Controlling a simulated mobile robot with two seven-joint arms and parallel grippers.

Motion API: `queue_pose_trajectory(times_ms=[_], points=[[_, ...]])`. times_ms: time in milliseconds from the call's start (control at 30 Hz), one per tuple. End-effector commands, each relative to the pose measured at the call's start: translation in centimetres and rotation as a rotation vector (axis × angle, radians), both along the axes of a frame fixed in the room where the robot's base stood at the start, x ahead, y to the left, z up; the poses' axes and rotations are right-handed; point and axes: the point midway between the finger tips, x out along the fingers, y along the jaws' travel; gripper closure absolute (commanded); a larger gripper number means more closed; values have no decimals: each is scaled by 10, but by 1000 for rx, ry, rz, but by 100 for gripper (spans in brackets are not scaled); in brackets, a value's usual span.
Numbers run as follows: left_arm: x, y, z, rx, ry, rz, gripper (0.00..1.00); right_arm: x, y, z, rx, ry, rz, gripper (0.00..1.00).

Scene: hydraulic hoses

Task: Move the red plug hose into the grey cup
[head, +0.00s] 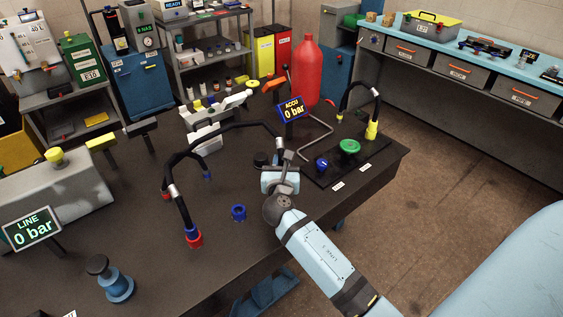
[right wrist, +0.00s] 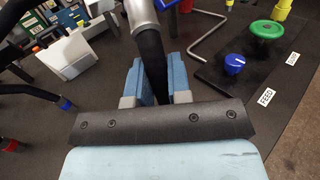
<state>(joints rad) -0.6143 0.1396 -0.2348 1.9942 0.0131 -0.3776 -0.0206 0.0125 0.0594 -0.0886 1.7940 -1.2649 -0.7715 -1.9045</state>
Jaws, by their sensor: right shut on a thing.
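My right gripper (head: 283,183) is shut on a black hose (right wrist: 151,55) above the bench, right of its middle. In the right wrist view the hose passes between the blue fingers, with a silver collar (right wrist: 143,17) just above them. In the head view this hose (head: 232,124) arches leftwards from the gripper towards the red fitting (head: 194,240). The plug on the held end is hidden by the gripper, so its colour does not show. A dark grey round piece (head: 261,158) stands just left of the gripper; I cannot tell whether it is the grey cup. My left gripper is out of view.
A blue cup (head: 238,212) stands on the bench left of my arm. A blue-tipped hose end (head: 207,175) hangs nearby. To the right are a green knob (head: 349,147), a blue knob (head: 321,164) and a yellow fitting (head: 372,131). A red cylinder (head: 306,75) and the ACCU display (head: 291,110) stand behind.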

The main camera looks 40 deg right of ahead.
Motion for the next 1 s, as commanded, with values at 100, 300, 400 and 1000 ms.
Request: queue_pose_trajectory(times_ms=[100,300,400,1000], points=[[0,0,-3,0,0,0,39,0,0,-3,-1,-1,0,100],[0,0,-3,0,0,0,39,0,0,-5,-1,-1,0,61],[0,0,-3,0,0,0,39,0,0,-5,-1,-1,0,52],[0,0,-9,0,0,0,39,-50,37,-7,2,1,1,52]])
